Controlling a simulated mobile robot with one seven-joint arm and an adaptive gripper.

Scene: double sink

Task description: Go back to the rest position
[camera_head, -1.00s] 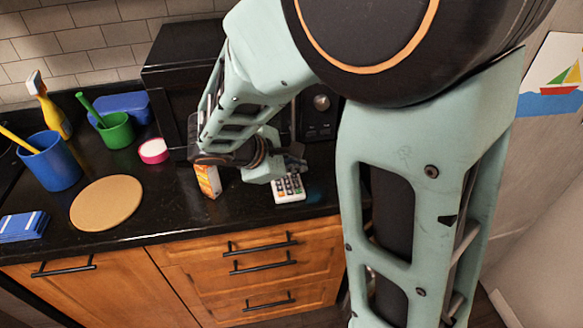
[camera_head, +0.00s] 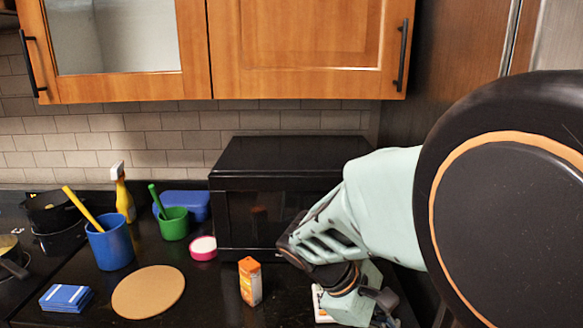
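My gripper (camera_head: 385,312) is low at the right of the counter, at the end of my pale green arm. Its fingers are small and partly cut off by the lower part of the picture, so I cannot tell whether they are open or shut. A white keypad-like device (camera_head: 322,304) lies on the counter just left of my gripper, mostly hidden behind my wrist. An orange and white carton (camera_head: 250,282) stands upright on the counter further left, apart from my gripper.
A black microwave (camera_head: 290,160) stands behind my forearm. Left are a round board (camera_head: 148,292), a blue cup (camera_head: 110,248), a green cup (camera_head: 174,224), a pink-rimmed dish (camera_head: 203,248), a spray bottle (camera_head: 124,195) and blue cards (camera_head: 66,298). Wooden cabinets (camera_head: 300,45) hang above.

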